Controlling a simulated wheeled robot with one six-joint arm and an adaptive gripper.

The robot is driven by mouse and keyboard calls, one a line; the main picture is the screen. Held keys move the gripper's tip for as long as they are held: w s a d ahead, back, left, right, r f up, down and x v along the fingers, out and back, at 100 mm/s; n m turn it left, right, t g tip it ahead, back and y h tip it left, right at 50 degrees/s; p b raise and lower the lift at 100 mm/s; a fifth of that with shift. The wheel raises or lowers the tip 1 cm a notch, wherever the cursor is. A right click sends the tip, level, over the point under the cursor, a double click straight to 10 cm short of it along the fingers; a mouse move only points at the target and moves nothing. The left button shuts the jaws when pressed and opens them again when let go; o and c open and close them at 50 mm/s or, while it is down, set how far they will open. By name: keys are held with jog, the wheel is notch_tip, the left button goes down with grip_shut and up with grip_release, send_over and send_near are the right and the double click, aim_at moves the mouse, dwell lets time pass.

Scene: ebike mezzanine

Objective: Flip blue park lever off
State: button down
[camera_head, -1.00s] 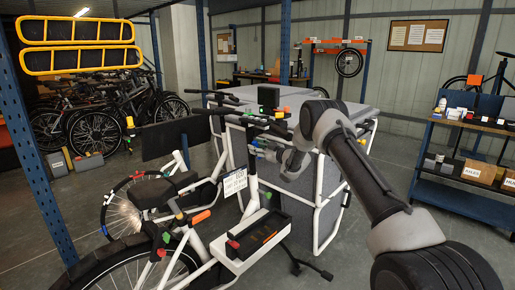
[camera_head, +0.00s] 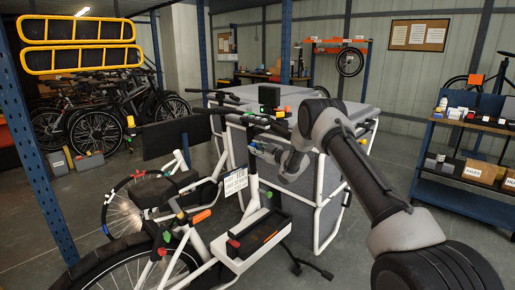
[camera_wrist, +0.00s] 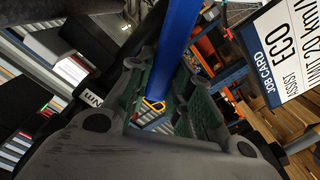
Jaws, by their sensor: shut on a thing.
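The blue park lever (camera_wrist: 182,40) runs as a long blue bar down the upper middle of the wrist view. It passes between the two green-padded fingers of my gripper (camera_wrist: 172,88), which are shut on it. In the head view my gripper (camera_head: 264,151) is at the upright post of the white cargo bike (camera_head: 252,180), just below the handlebar. The lever is small there and mostly hidden by the fingers, so its angle is hard to tell.
A white job card (camera_head: 235,182) hangs left of the post and shows large in the wrist view (camera_wrist: 290,50). The handlebar (camera_head: 255,118) crosses above my gripper. The grey cargo box (camera_head: 318,190) stands close behind. A blue shelf rack (camera_head: 470,150) stands at right; open floor lies between.

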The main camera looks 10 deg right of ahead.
notch_tip(320, 180, down, 6)
jog(key=s+a+n, duration=0.2)
jog(key=n, duration=0.9)
jog(key=shift+a+n, duration=0.3)
jog(key=shift+f, duration=0.1)
jog(key=c, duration=1.3)
grip_release()
jog(key=v, duration=1.2)
